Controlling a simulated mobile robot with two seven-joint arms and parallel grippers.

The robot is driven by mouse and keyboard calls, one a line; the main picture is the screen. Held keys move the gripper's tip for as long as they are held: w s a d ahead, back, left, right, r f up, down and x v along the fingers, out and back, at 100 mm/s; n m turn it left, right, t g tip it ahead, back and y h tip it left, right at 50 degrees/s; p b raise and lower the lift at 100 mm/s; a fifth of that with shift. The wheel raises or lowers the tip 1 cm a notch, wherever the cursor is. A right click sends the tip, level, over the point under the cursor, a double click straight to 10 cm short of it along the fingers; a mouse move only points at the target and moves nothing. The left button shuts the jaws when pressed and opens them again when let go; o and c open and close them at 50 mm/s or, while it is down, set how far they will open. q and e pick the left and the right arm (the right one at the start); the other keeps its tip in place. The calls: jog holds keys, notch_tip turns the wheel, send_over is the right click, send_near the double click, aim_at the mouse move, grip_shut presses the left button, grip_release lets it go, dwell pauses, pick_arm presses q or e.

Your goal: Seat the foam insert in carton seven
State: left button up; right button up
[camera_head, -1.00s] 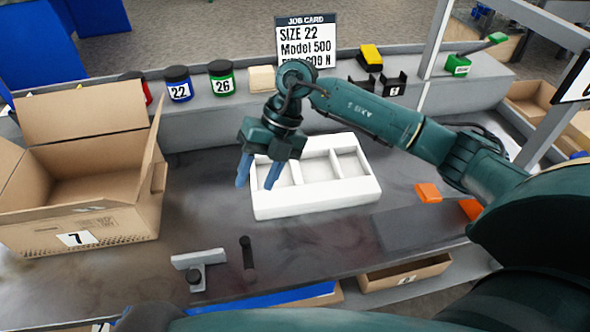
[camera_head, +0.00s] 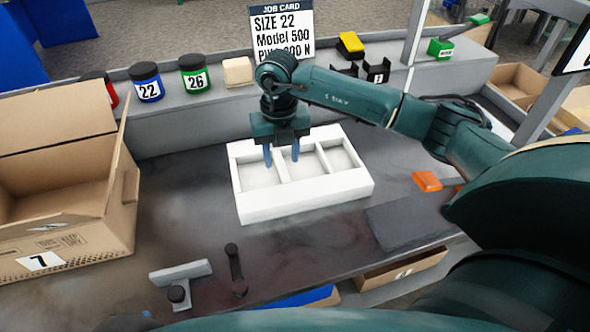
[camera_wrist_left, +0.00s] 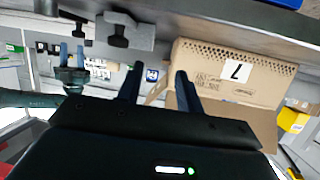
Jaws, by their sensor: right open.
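The white foam insert (camera_head: 305,205), a tray with three open compartments, lies flat on the dark bench in the head view. My right gripper (camera_head: 282,158) is open over it, fingers pointing down around a divider; I cannot tell whether they touch it. It also shows in the left wrist view (camera_wrist_left: 72,55). Carton seven (camera_head: 70,238) stands open with flaps raised at the left, apart from the insert, and appears upside down in the left wrist view (camera_wrist_left: 222,85). My left gripper (camera_wrist_left: 156,85) is open with nothing between its fingers; it is out of the head view.
An orange block (camera_head: 427,181) and a dark grey mat (camera_head: 405,220) are at right. Jars (camera_head: 146,82) and a job card (camera_head: 282,35) stand on the back ledge.

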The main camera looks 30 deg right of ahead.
aim_at(283, 171)
notch_tip(283, 171, down, 5)
jog(key=shift+s+d+r+b, duration=0.1)
jog(key=shift+r+b, duration=0.05)
jog(key=shift+b, duration=0.3)
jog(key=shift+c, duration=0.4)
grip_shut()
